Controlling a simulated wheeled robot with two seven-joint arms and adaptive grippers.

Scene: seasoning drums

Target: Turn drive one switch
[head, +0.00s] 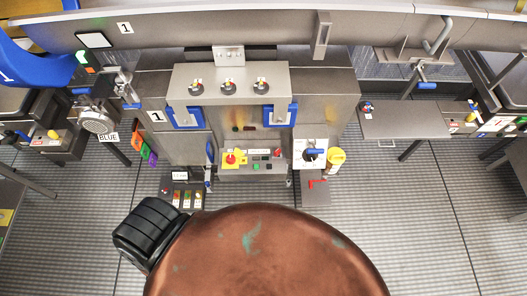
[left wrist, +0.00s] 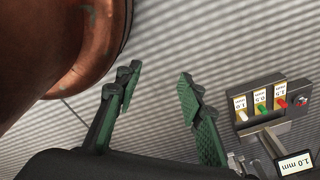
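A grey machine marked 1 stands in the middle of the head view. On its right front, a white plate (head: 300,146) carries a dark rotary switch with a blue handle (head: 316,152), lying roughly level. I cannot read which one is labelled drive one. My left gripper (left wrist: 160,76) shows in the left wrist view with its green-padded fingers apart and only floor between them. Neither gripper can be made out in the head view.
A small panel with coloured levers (left wrist: 262,103) and a 1.0 mm sign (left wrist: 296,163) lie right of my left gripper. In the head view, a yellow cup-like part (head: 336,158) hangs beside the white plate. Striped floor (head: 420,220) is clear at right.

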